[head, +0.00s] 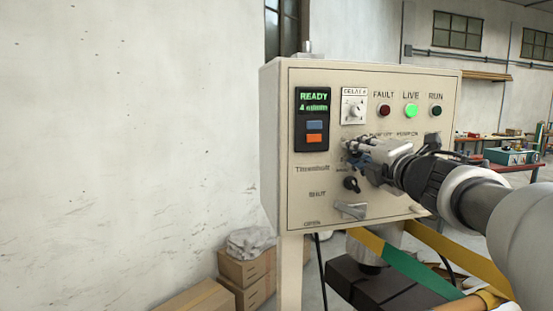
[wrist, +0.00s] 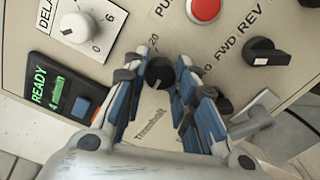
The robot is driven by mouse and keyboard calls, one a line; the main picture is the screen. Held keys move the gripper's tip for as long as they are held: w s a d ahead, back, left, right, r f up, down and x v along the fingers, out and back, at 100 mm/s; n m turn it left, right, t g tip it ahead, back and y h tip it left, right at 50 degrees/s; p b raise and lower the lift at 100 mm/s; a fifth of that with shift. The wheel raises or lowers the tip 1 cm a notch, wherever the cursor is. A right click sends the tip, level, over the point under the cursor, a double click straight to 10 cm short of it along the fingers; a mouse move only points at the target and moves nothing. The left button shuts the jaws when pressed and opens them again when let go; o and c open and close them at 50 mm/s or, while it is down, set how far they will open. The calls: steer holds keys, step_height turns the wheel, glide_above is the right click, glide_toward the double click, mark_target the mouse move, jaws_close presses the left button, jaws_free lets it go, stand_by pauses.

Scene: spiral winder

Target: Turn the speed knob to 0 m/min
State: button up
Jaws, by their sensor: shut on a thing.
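The control panel (head: 300,185) is a cream box on a post. My gripper (head: 352,150) reaches it from the right and hides the knob there in the head view. In the wrist view, a round black knob (wrist: 160,72) sits between the fingertips of my gripper (wrist: 157,70), which is shut on it. A "20" stands beside this knob; I take it as the speed knob, though its label is partly hidden.
A white delay dial (head: 354,110) sits above my gripper. A FWD/REV selector (wrist: 265,52) and a red button (wrist: 205,9) are close by. Another black knob (head: 351,184) and a grey lever (head: 350,210) are below. The LIVE lamp (head: 411,111) glows green.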

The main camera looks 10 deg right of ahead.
steer(key=n+b, duration=0.2)
steer(key=n, duration=0.2)
steer(key=shift+n+b, duration=0.85)
steer(key=shift+n, duration=0.85)
steer(key=o, duration=1.1)
steer(key=shift+c, duration=0.2)
